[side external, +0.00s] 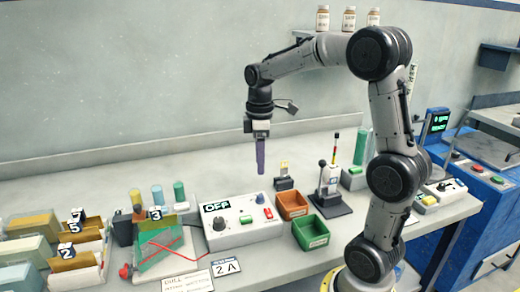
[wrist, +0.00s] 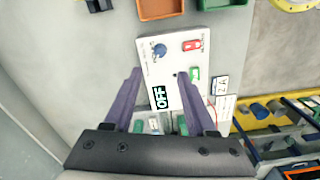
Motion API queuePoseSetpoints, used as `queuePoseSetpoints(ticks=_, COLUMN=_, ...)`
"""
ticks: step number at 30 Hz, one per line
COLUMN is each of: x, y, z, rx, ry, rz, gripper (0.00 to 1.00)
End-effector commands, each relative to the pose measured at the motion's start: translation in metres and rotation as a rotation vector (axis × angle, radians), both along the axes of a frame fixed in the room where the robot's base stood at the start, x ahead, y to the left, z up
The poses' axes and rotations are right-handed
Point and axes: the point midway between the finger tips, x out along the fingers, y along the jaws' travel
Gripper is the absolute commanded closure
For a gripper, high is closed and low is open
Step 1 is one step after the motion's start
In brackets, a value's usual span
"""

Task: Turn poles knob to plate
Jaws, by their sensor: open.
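A white control box (side external: 240,233) on the bench has a display reading OFF (side external: 216,206). It carries a dark round knob (side external: 219,224), a small blue knob (side external: 260,198), a green button (side external: 246,219) and a red switch (side external: 268,213). The labels are too small to read, so I cannot tell which knob is the poles knob. In the wrist view the blue knob (wrist: 159,50) lies beyond and between the fingertips; the dark knob is mostly hidden by the right finger.
Orange (side external: 292,205) and green (side external: 310,232) bins stand right of the box. A lever device (side external: 328,195) stands further right. A 2 A card (side external: 226,268) lies in front.

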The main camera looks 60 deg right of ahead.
Motion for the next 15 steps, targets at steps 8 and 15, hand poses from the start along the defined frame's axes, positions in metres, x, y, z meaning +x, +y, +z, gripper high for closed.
queuePoseSetpoints(ticks=8, x=0.000, y=0.000, z=0.031, rx=0.000, ry=-0.001, rz=0.000, gripper=0.44)
queuePoseSetpoints(ticks=15, x=0.000, y=0.000, z=0.033, rx=0.000, ry=0.000, rz=0.000, gripper=0.44)
